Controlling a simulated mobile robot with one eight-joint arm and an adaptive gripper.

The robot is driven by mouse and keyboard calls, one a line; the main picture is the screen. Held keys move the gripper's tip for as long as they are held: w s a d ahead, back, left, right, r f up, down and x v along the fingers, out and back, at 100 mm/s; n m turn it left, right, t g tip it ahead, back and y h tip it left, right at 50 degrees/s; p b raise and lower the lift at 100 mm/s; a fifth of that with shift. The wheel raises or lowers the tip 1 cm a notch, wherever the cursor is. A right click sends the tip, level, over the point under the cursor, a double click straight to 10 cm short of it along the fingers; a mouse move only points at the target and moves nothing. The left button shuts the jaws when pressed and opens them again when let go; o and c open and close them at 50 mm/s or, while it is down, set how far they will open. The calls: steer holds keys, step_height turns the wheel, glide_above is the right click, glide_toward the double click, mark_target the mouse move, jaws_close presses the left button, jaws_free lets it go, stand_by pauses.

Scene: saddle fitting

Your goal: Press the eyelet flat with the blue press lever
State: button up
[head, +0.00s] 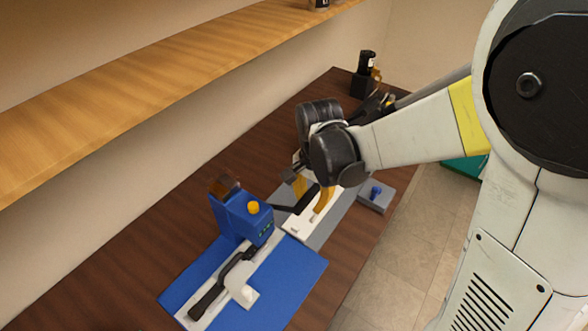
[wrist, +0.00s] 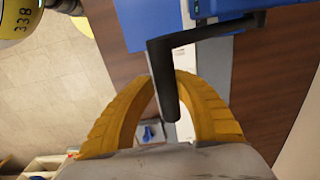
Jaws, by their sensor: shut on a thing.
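The blue press (head: 238,216) stands upright on the table, with an orange knob on its side. Its black lever (head: 287,209) sticks out to the right and ends between the yellow fingers of my gripper (head: 311,194). In the wrist view the bent black lever (wrist: 165,62) runs from the blue body (wrist: 216,8) at the top down between the fingers of my gripper (wrist: 168,84). The fingers are shut on the lever's handle. The eyelet cannot be made out in either view.
A blue base plate (head: 297,268) in front of the press carries a white strip with a black-handled clamp (head: 215,287). A grey block with a blue knob (head: 376,192) sits right of my gripper. A wooden shelf (head: 150,75) runs above the table (head: 205,200).

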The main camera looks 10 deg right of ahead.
steer(key=shift+o, duration=0.9)
steer(key=shift+w+a+r+p, duration=0.25)
steer(key=shift+r+p, duration=0.2)
steer(key=shift+r, duration=0.3)
steer(key=shift+w+a+r+p, duration=0.2)
steer(key=shift+r+p, duration=0.25)
steer(key=shift+r, duration=0.25)
steer(key=shift+w+a+r+p, duration=0.25)
steer(key=shift+r+p, duration=0.2)
steer(key=shift+r, duration=0.3)
steer(key=shift+w+a+r, duration=0.2)
steer(key=shift+r, duration=0.1)
steer(key=shift+c, duration=0.9)
steer(key=shift+w+a+r+p, duration=0.7)
steer(key=shift+w+a+r, duration=0.25)
steer(key=shift+a+r, duration=0.1)
steer(key=shift+o, duration=0.5)
steer(key=shift+r, duration=0.1)
steer(key=shift+o, duration=0.4)
steer(key=shift+w+a, duration=0.1)
